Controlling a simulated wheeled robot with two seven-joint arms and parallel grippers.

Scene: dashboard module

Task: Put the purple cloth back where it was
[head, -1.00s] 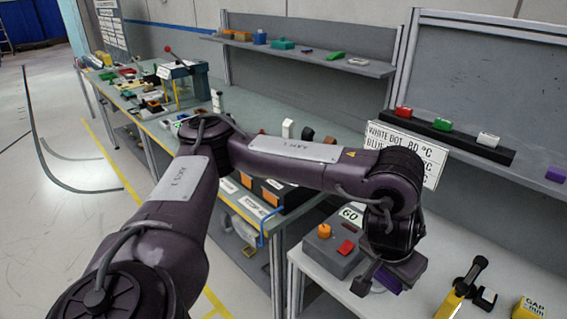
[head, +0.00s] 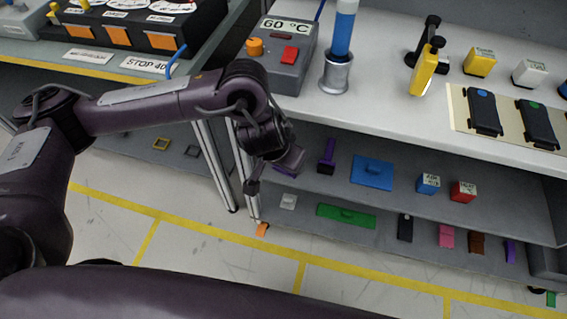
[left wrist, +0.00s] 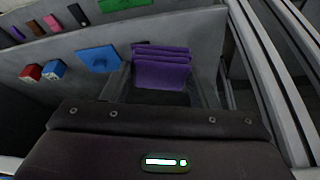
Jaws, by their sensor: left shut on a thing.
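The purple cloth (left wrist: 162,70) is a folded, layered piece held between the fingers of my left gripper (left wrist: 163,90) in the left wrist view. My left gripper (head: 272,178) is shut on it. The gripper is at the left end of the middle shelf (head: 400,170), below the white tabletop; I cannot tell whether the cloth touches the shelf. My right gripper is not in view.
A green plate (head: 346,216) lies lower. The tabletop (head: 380,112) is above; a table leg is close by.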

